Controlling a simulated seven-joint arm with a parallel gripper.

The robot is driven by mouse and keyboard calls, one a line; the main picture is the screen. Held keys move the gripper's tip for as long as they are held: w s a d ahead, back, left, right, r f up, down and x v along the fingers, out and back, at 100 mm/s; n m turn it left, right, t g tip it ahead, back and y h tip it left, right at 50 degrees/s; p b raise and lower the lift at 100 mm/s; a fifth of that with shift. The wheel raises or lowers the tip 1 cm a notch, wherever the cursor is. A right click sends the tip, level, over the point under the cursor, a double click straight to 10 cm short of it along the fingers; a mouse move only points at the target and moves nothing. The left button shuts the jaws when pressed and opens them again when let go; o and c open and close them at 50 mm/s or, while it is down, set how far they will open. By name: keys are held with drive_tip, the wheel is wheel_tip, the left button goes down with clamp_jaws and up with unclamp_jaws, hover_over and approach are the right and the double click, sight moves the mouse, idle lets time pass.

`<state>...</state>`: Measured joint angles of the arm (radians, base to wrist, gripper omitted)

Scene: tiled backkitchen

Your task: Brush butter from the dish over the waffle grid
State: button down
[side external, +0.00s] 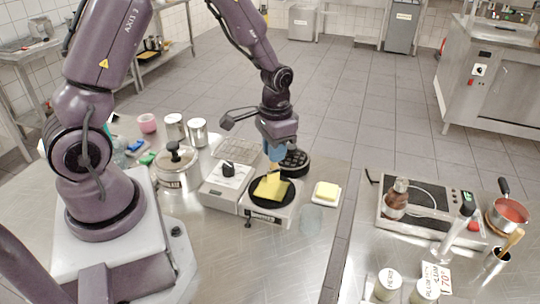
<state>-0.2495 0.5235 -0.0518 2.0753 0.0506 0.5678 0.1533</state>
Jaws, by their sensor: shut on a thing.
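The waffle maker (270,213) stands open on the steel table, with a round black grid plate (286,196) on its base. Its dark upper plate (294,161) is raised behind. My gripper (274,164) is over the grid, shut on what appears to be the brush, and points down. A yellow, flat-looking piece (270,186) shows below my fingers at the grid; it seems to be the brush head, but I cannot tell whether it touches. The butter dish (318,199), white with a yellow block of butter (327,190), sits right of the waffle maker.
A white box with a black knob (227,176) adjoins the waffle maker. A second table holds a hotplate (427,204) and jars (387,284).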

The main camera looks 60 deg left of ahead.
drive_tip(key=shift+w+a, duration=0.55)
drive_tip(key=shift+a, duration=0.05)
drive_tip(key=shift+w+d, duration=0.45)
drive_tip(key=shift+w, duration=0.1)
drive_tip(key=shift+s+d, duration=2.95)
drive_tip(key=shift+s, duration=0.15)
drive_tip(key=shift+w+d, duration=0.45)
drive_tip(key=shift+w, duration=0.1)
drive_tip(key=shift+w+a, duration=2.95)
drive_tip(key=shift+a, duration=0.15)
wheel_tip(320, 180, up, 8)
